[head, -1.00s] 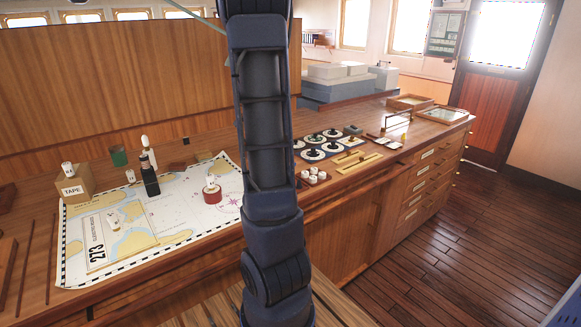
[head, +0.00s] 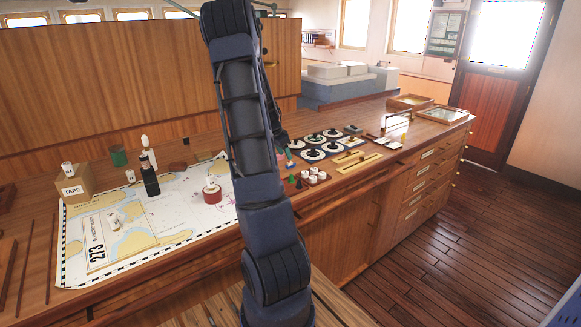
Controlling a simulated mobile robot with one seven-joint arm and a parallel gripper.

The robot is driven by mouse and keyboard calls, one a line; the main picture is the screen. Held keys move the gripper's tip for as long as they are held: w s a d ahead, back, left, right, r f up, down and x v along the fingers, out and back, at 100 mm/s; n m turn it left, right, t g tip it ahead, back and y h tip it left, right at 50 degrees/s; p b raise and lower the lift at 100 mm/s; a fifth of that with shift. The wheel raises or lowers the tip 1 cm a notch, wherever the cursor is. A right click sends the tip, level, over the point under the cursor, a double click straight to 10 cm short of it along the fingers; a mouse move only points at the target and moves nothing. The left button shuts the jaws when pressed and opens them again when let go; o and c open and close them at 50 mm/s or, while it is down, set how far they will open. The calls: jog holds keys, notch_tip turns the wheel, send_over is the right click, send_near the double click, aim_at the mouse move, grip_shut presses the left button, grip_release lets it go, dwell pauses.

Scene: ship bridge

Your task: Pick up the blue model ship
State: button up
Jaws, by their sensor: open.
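I cannot make out a blue model ship for certain. A small teal piece (head: 289,163) shows just right of my arm on the wooden counter, with a pink piece beside it, and small dark green pieces (head: 291,180) stand nearer. They are too small to identify. My gripper (head: 282,141) shows only as a dark shape at the right edge of my arm, above these pieces. Most of it is hidden behind the arm, and I see nothing held in it.
A chart (head: 140,235) covers the counter's left part, bearing a dark bottle (head: 149,178) and a red-and-white round item (head: 212,194). A TAPE box (head: 73,187) stands far left. Round dials (head: 312,155), white pieces (head: 318,174) and brass instruments (head: 352,163) lie right of my arm.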

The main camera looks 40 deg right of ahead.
aim_at(291, 163)
jog(key=shift+x, duration=2.85)
jog(key=shift+s, duration=0.15)
grip_shut()
